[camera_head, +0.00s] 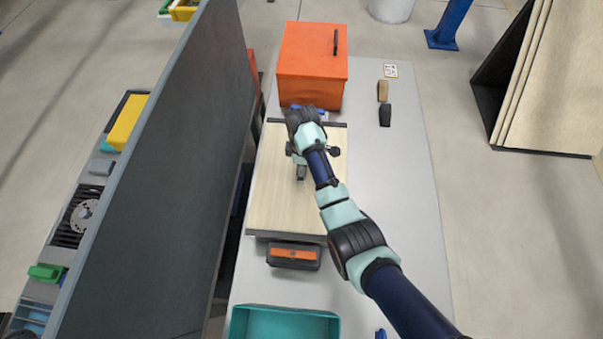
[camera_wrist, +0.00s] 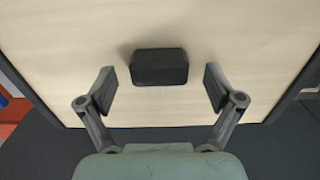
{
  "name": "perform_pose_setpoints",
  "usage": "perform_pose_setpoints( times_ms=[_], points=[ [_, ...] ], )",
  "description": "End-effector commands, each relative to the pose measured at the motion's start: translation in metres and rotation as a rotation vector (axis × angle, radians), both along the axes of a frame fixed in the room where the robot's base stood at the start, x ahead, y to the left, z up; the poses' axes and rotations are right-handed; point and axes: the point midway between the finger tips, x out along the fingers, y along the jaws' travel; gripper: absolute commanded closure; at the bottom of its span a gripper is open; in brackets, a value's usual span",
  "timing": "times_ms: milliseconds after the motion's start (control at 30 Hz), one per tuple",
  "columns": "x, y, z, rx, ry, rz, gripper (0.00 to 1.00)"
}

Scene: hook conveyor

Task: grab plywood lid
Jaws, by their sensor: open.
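The plywood lid (camera_head: 275,205) is a pale wooden panel lying on the table, with dark strips along its ends. In the wrist view the lid (camera_wrist: 230,35) fills most of the picture. A black block-shaped handle (camera_wrist: 159,67) sits on its surface. My gripper (camera_wrist: 160,88) is open, with one finger on each side of the handle and gaps between. The handle lies slightly beyond the fingertips in the picture. In the head view my gripper (camera_head: 301,172) is over the upper part of the lid, and my arm hides some of its right side.
An orange box (camera_head: 312,65) stands behind the lid. A black and orange item (camera_head: 293,256) and a teal bin (camera_head: 285,322) are in front. A tall dark panel (camera_head: 170,180) rises at the left.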

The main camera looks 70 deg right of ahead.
Motion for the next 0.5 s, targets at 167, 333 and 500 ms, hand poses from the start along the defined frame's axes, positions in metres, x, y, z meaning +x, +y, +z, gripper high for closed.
perform_pose_setpoints(
  times_ms=[167, 333, 500],
  points=[
    [0.0005, 0.0001, -0.014, -0.001, -0.001, 0.0, 0.08],
    [0.0007, 0.0001, -0.0137, -0.002, -0.002, 0.0, 0.1],
    [0.0007, 0.0001, -0.0135, -0.002, -0.002, 0.0, 0.38]
  ],
)
